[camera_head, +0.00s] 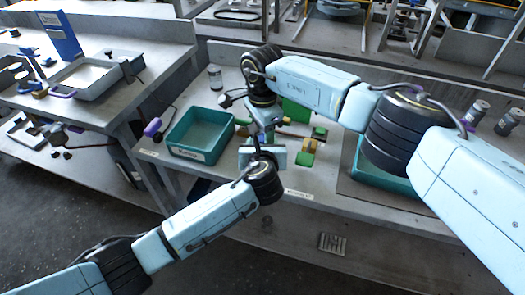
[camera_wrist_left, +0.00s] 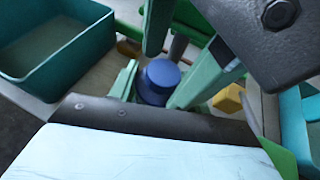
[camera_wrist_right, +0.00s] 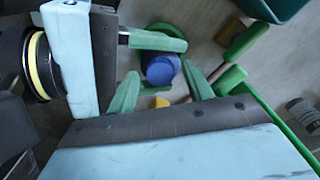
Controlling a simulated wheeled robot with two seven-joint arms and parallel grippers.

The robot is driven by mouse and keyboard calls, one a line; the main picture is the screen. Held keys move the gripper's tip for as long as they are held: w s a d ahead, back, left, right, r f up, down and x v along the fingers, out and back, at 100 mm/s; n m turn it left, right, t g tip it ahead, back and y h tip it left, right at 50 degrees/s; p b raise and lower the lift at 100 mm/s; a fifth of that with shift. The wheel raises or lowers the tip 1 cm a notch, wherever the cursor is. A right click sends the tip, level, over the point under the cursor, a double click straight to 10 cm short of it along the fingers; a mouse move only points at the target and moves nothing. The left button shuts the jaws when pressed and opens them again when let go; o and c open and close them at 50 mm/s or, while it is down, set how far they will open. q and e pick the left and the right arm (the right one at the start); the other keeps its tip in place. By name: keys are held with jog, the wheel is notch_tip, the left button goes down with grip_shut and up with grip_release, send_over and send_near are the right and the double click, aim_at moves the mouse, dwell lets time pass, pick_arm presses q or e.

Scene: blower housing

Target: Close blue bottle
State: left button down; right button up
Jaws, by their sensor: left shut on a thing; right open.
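The blue bottle shows from above as a round blue top with a wider rim in the left wrist view (camera_wrist_left: 160,84) and in the right wrist view (camera_wrist_right: 160,68). My left gripper (camera_wrist_left: 155,88) is shut on the bottle, with its green fingers on either side. My right gripper (camera_wrist_right: 160,92) is open above it, its two green fingertips spread around the blue top without visibly touching. I cannot tell whether the blue top is a separate cap or how firmly it sits. In the head view the bottle is hidden by my wrists.
A teal bin (camera_head: 203,135) stands to the left on the workbench (camera_head: 155,150). Another teal bin (camera_head: 375,178) is partly hidden behind my right arm. Green and yellow blocks (camera_head: 307,150) lie close to the grippers. A clear jar (camera_head: 215,78) stands at the back left.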

notch_tip(320, 180, up, 4)
jog(key=shift+r, duration=0.15)
jog(key=o, duration=0.6)
jog(key=shift+c, duration=0.2)
jog(key=shift+r, duration=0.1)
notch_tip(320, 180, up, 12)
dwell(0.4)
